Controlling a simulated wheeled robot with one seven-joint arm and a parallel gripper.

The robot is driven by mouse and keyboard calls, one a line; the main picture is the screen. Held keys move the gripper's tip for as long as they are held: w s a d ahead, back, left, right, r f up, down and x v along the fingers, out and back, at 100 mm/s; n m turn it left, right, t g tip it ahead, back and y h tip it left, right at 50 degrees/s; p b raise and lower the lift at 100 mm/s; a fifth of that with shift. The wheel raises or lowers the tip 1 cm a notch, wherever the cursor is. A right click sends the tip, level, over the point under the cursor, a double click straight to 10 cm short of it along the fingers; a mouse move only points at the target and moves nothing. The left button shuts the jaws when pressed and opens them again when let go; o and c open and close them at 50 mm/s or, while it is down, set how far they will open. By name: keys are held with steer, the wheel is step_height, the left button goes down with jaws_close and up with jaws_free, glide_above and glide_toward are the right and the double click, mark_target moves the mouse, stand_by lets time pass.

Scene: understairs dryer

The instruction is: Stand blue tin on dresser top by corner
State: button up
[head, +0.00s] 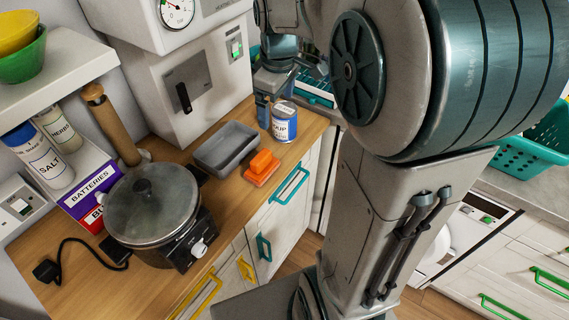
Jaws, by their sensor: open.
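The blue tin (284,122), with a white label and a grey lid, stands upright on the wooden dresser top (228,215), close to its far right corner. My gripper (277,98) is at the tin, pointing down from above and behind it. It is open. One finger shows just left of the tin; the other is mostly hidden, and I cannot tell whether either finger touches the tin. My arm covers the area to the right of the corner.
A grey tray (226,147) and an orange block (262,167) sit left of the tin. A slow cooker (152,205) stands nearer, and a white machine (195,85) behind. A teal basket (535,145) is at right. The dresser's front edge strip is clear.

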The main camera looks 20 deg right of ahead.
steer(key=s+a+f+m+t, duration=0.1)
steer(key=s+m, duration=0.3)
steer(key=s, duration=0.4)
steer(key=s+a+f+m, duration=0.1)
steer(key=s+a+m, duration=0.2)
steer(key=s, duration=0.5)
steer(key=shift+a+f+m+t, duration=0.3)
steer(key=shift+a+m+t, duration=0.1)
steer(key=shift+m, duration=0.1)
steer(key=shift+c, duration=0.2)
